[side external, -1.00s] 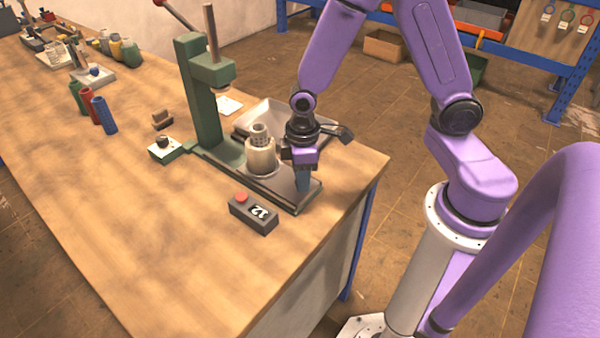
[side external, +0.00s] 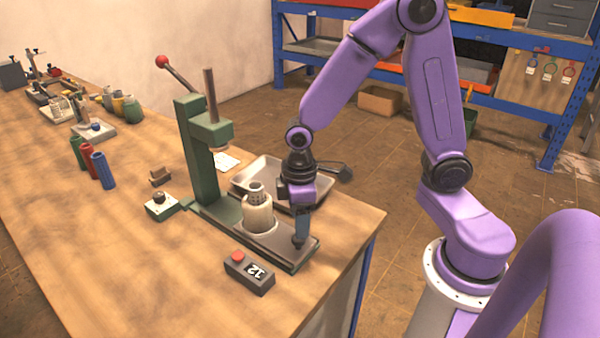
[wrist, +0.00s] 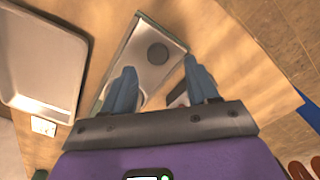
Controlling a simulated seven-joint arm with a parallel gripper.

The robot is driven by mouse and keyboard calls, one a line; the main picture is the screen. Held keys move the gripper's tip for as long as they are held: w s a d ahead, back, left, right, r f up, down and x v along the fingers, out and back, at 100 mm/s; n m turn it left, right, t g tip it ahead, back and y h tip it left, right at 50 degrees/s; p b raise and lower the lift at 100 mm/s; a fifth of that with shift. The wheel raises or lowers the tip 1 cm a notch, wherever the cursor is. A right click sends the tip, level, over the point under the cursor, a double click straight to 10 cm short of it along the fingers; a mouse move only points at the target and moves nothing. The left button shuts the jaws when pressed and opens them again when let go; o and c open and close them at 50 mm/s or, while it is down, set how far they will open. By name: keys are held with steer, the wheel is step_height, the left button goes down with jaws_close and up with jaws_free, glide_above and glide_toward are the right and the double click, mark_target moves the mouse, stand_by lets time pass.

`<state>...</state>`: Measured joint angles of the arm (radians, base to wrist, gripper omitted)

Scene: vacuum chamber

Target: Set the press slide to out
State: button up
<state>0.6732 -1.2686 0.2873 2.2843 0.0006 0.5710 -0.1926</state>
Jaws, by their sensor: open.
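The green press (side external: 196,150) stands on the bench with its ram above its base. Its long metal slide plate (side external: 280,252) runs out from the column toward the front right. A pale cylindrical workpiece (side external: 258,215) stands upright on it, forward of the ram. A dark round knob (wrist: 157,54) is near the plate's outer end; it also shows in the side view (side external: 299,242). My gripper (side external: 303,232) points down just above this knob. In the wrist view my gripper (wrist: 160,66) has its blue fingers wide apart with nothing between them, the knob just ahead of them.
A grey tray (side external: 245,178) lies behind the plate. The left front bench is clear.

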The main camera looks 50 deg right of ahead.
step_height(320, 180, up, 12)
stand_by(0.4)
steer(key=shift+s, duration=0.15)
steer(key=s+d+f+n, duration=0.1)
steer(key=s, duration=0.7)
steer(key=s+f+n, duration=0.2)
steer(key=s, duration=0.6)
steer(key=shift+s+d+n, duration=0.3)
steer(key=shift+s+d, duration=0.05)
steer(key=shift+d, duration=0.05)
